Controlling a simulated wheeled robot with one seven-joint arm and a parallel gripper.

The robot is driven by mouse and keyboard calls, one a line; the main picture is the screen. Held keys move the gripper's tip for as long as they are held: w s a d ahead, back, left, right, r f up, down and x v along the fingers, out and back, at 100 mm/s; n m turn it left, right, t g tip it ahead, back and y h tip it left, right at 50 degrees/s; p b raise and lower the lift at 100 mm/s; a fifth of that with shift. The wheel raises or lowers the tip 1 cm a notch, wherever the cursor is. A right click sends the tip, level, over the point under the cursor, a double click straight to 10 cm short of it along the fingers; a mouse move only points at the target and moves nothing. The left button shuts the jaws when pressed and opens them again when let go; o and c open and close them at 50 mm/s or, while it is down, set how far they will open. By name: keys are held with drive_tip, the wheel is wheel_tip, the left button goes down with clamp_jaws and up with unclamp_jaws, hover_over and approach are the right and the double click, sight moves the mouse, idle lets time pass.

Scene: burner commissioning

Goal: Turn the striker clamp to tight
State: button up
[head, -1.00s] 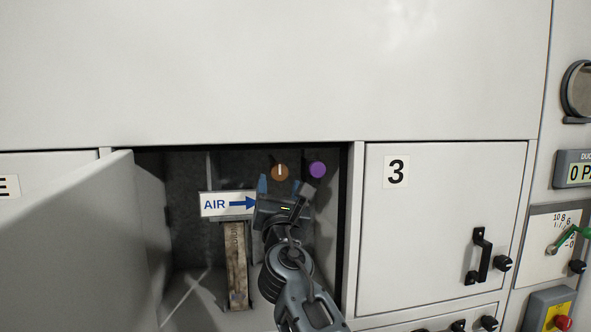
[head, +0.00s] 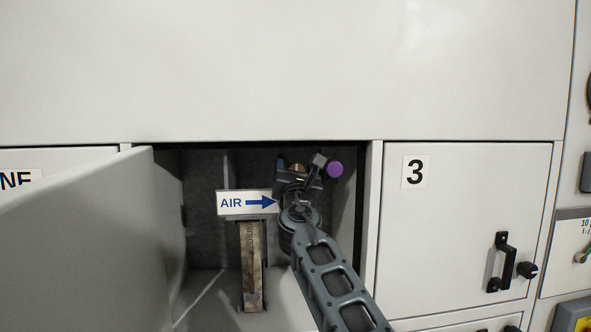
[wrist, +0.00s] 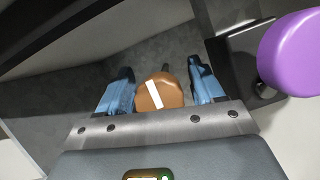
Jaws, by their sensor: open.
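A round brown knob (head: 297,167) with a white line sits on the back wall of the open compartment; in the head view my gripper partly hides it. In the wrist view the brown knob (wrist: 157,93) lies between the two blue fingers, its white line slightly tilted from upright. My gripper (head: 298,180) is open, with a finger on either side of the knob (wrist: 162,80); I cannot tell whether they touch it. A purple knob (head: 335,168) is just to the right, outside the fingers. No label shows which knob is the striker clamp.
An AIR arrow sign (head: 246,202) and a worn upright bar (head: 251,268) are left of my arm. The open door (head: 90,245) stands at the left. Closed door 3 (head: 455,230) is at the right. In the wrist view, a dark bracket (wrist: 243,70) is close to the right finger.

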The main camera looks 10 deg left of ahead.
drive_tip(key=shift+c, duration=0.5)
drive_tip(key=c, duration=0.9)
drive_tip(key=shift+o, duration=0.2)
drive_tip(key=shift+f+m, duration=0.1)
drive_tip(key=shift+m, duration=0.4)
drive_tip(key=m+h+b, duration=0.1)
drive_tip(key=m+h, duration=0.2)
drive_tip(key=m, duration=0.2)
drive_tip(key=shift+d+b, duration=0.1)
drive_tip(key=shift+b, duration=0.25)
drive_tip(key=m+h, duration=0.1)
drive_tip(key=m, duration=0.2)
drive_tip(key=m+g+h+b, duration=0.1)
drive_tip(key=m, duration=0.1)
drive_tip(key=shift+d+f+m+g, duration=0.2)
drive_tip(key=shift+m+g, duration=0.1)
drive_tip(key=shift+m, duration=0.1)
drive_tip(key=m+g, duration=0.1)
drive_tip(key=m, duration=0.2)
drive_tip(key=m+g+h, duration=0.1)
drive_tip(key=m, duration=0.1)
drive_tip(key=shift+w+f+m, duration=0.1)
drive_tip(key=shift+m, duration=0.3)
drive_tip(key=shift+f+m+g, duration=0.2)
drive_tip(key=shift+m+g, duration=0.5)
drive_tip(key=shift+m, duration=0.9)
